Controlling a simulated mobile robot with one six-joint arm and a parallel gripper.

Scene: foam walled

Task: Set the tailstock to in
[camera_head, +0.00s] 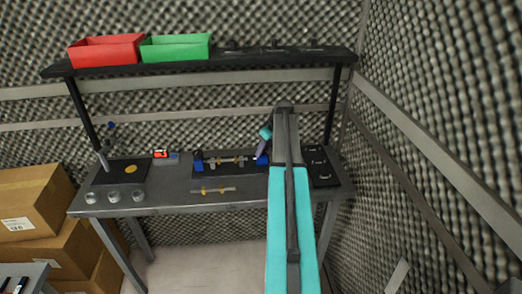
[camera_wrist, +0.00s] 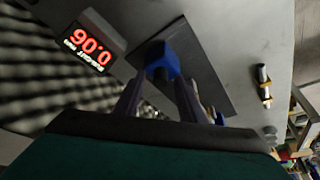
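A bench fixture on a dark plate (camera_head: 228,172) carries a shaft with yellow parts (camera_head: 228,160) between two blue blocks. The left block (camera_head: 198,165) stands clear. The right block, seemingly the tailstock (camera_head: 262,161), is just below my gripper (camera_head: 260,153). In the wrist view, the two fingers of my gripper (camera_wrist: 160,84) stand apart, with a blue block (camera_wrist: 167,62) at or just past their tips. I cannot tell whether they touch it. The tailstock's exact position along the plate is unclear, and its lower part is hidden.
A small red readout (camera_head: 160,154) stands behind the fixture; its digits look upside down in the wrist view (camera_wrist: 88,47). A loose shaft (camera_head: 213,190) lies in front. Small cups (camera_head: 115,196) stand front left. A shelf (camera_head: 210,60) with red and green bins overhangs behind.

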